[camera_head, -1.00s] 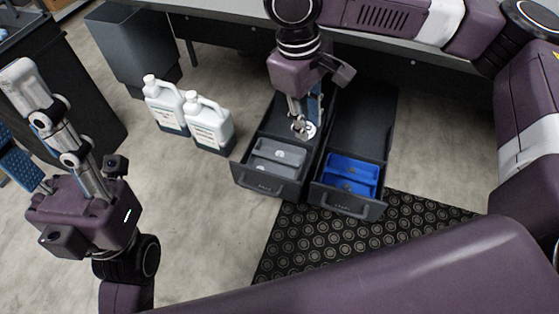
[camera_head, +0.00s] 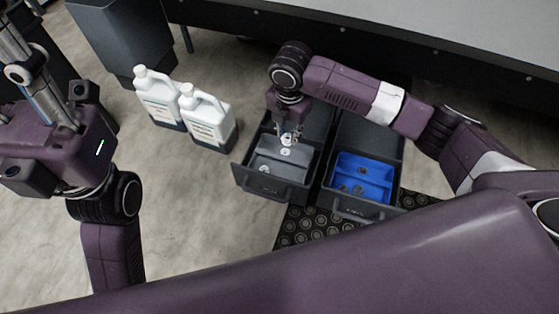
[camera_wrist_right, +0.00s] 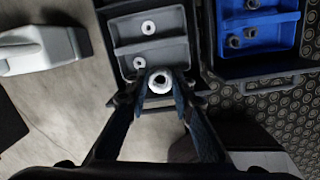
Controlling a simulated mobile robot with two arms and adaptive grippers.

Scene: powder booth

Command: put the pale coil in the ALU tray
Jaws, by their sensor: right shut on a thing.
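My right gripper (camera_head: 287,135) is shut on a pale coil (camera_wrist_right: 160,80), a white ring with a dark hole, and points down over the left drawer. The held coil shows small in the head view (camera_head: 287,140). Below it is a grey divided tray (camera_wrist_right: 171,53) with pale coils, one in the far compartment (camera_wrist_right: 148,28) and one in the near compartment (camera_wrist_right: 139,62). A blue divided tray (camera_head: 378,171) in the right drawer holds several dark coils (camera_wrist_right: 234,41). Tray lettering is too small to read. My left gripper (camera_head: 40,75) is at the left edge, its fingertips cut off.
Two white jugs (camera_head: 159,98) (camera_head: 207,120) stand on the floor left of the open left drawer (camera_head: 270,188). The open right drawer (camera_head: 360,207) is beside it. A dark patterned mat (camera_head: 310,225) lies in front. A grey bin (camera_head: 118,40) stands behind the jugs.

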